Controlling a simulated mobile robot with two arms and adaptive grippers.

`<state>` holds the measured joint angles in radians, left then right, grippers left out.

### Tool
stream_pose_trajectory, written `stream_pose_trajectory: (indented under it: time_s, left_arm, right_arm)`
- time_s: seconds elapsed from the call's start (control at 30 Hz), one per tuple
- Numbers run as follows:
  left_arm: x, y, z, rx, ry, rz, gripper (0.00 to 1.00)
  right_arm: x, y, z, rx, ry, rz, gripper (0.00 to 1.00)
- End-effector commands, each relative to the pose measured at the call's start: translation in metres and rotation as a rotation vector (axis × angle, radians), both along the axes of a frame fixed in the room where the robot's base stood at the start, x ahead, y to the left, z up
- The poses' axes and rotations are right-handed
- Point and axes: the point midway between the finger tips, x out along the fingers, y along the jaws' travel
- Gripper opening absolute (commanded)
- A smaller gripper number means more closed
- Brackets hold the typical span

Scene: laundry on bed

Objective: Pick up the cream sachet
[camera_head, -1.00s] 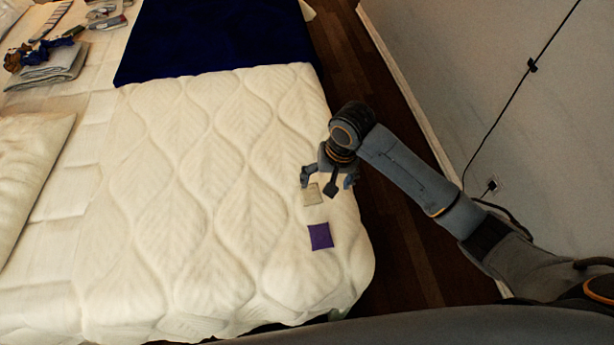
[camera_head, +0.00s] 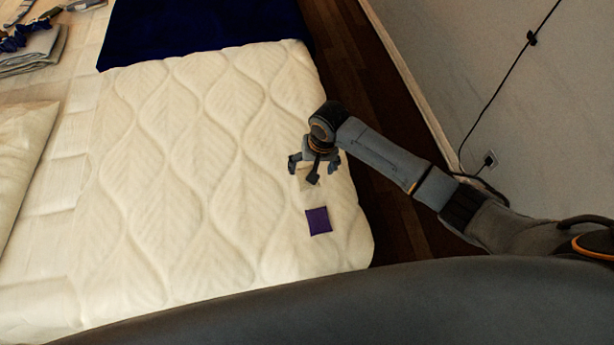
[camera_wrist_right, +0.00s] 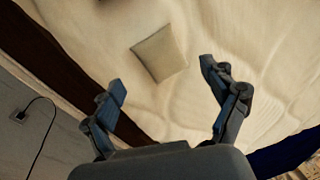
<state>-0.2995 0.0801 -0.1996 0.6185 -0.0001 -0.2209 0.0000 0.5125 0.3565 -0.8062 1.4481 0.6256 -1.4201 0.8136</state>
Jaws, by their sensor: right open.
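The cream sachet (camera_head: 308,181) lies on the bed near its right edge, partly hidden behind my right gripper (camera_head: 314,167) in the head view. In the right wrist view the cream sachet (camera_wrist_right: 160,53) lies flat and fully visible on the cover, just beyond the fingertips and between their lines. My right gripper (camera_wrist_right: 163,82) is open and empty, with its fingers spread wide, and apart from the sachet. My left gripper is not in view.
A purple sachet (camera_head: 318,220) lies on the quilted bed cover (camera_head: 200,190), nearer to me than the cream one. A dark blue blanket (camera_head: 205,30) covers the far part. Folded grey cloth (camera_head: 30,55) lies far left. The wall (camera_head: 500,90) stands right of the bed.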

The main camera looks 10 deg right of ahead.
Motion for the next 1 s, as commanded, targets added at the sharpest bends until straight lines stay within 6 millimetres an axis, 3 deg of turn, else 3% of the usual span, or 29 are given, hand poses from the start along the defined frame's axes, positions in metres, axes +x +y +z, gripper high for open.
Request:
stream_pose_trajectory:
  time_s: [0.1, 0.23, 0.53, 0.57, 0.77, 1.0]
  left_arm:
    - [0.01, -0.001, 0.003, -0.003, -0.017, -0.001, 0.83]
    - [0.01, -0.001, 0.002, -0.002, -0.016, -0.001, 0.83]
    - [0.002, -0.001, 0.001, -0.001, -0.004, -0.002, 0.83]
    - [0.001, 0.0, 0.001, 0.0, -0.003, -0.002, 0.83]
    - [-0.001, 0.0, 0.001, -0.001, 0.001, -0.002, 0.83]
    - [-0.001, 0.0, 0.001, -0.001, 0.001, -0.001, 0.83]
  right_arm:
    - [0.002, 0.007, -0.017, -0.002, 0.003, 0.0, 0.85]
    - [0.003, 0.008, -0.034, -0.002, 0.002, -0.001, 0.85]
    - [0.004, 0.009, -0.039, -0.001, 0.0, 0.0, 0.85]
    - [0.004, 0.009, -0.039, -0.001, 0.0, 0.0, 0.83]
    - [0.004, 0.009, -0.039, -0.001, 0.0, 0.0, 0.43]
    - [0.004, 0.009, -0.039, -0.001, 0.0, 0.0, 0.39]
